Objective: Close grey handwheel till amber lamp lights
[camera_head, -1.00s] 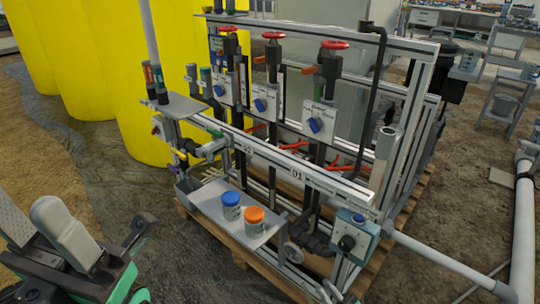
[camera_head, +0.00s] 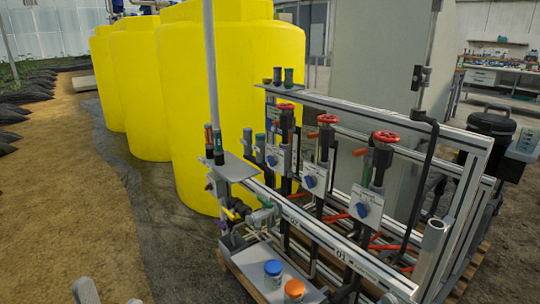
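I see no lit amber lamp. Three red handwheels top the dosing lines: a left one (camera_head: 286,106), a middle one (camera_head: 327,118) and a right one (camera_head: 386,136). Blue knobs sit on white plates below, such as the middle knob (camera_head: 310,181) and the right knob (camera_head: 362,209).
Large yellow tanks (camera_head: 235,100) stand behind the skid. Open sandy floor (camera_head: 60,210) lies to the left. A workbench (camera_head: 498,78) is at the far right.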

